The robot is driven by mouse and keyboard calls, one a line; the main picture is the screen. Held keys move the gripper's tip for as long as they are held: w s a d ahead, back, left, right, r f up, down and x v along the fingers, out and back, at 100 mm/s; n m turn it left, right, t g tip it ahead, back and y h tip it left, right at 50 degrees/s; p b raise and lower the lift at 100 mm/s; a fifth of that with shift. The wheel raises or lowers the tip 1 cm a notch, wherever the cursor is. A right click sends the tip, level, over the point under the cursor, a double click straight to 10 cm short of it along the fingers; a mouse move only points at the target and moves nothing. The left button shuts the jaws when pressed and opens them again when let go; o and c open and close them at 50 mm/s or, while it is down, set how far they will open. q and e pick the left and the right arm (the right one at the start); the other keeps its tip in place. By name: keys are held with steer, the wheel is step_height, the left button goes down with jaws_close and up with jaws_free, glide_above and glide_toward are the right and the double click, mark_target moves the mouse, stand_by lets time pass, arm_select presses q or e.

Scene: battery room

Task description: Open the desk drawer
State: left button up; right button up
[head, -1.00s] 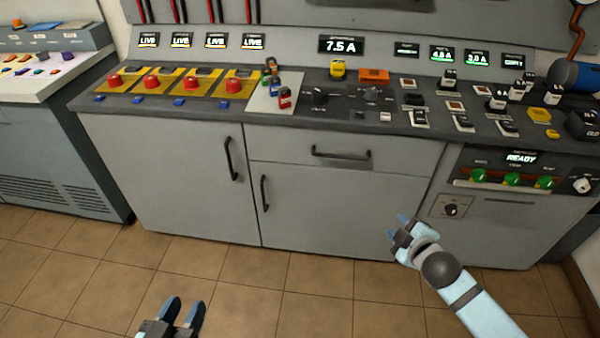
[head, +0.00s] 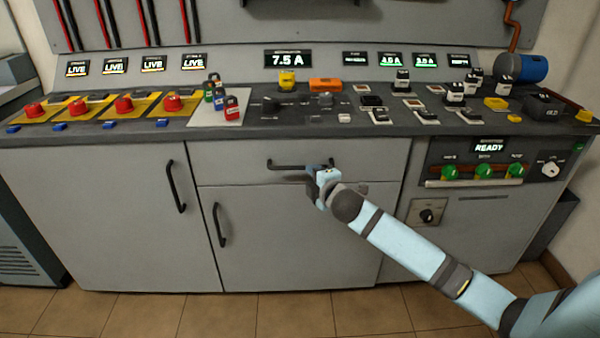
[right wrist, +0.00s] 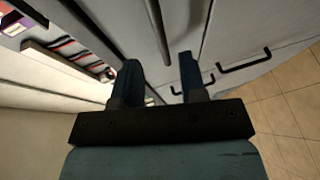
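The desk drawer (head: 235,172) is a wide grey front under the console top, flush with the cabinet. Its black bar handle (head: 288,164) runs sideways near the drawer's top. My right gripper (head: 319,178) is at the right end of this handle and covers part of it. In the right wrist view, my right gripper's two fingers (right wrist: 160,78) stand apart, with a dark handle bar (right wrist: 156,28) lined up with the gap between them. I cannot tell whether they touch the bar. My left gripper is out of view.
A cabinet door handle (head: 218,225) lies below the drawer, and another door handle (head: 176,187) is to its left. The console top carries switches, red buttons and coloured padlocks (head: 231,108). A panel with green knobs (head: 483,171) is at the right. Tiled floor (head: 285,315) is in front.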

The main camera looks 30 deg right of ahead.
mark_target(302, 168)
arm_select(q)
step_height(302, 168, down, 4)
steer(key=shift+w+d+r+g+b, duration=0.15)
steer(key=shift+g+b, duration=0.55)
steer(key=shift+b, duration=0.2)
arm_select(e)
steer(key=x, duration=0.7)
steer(key=shift+w, duration=0.3)
jaws_close()
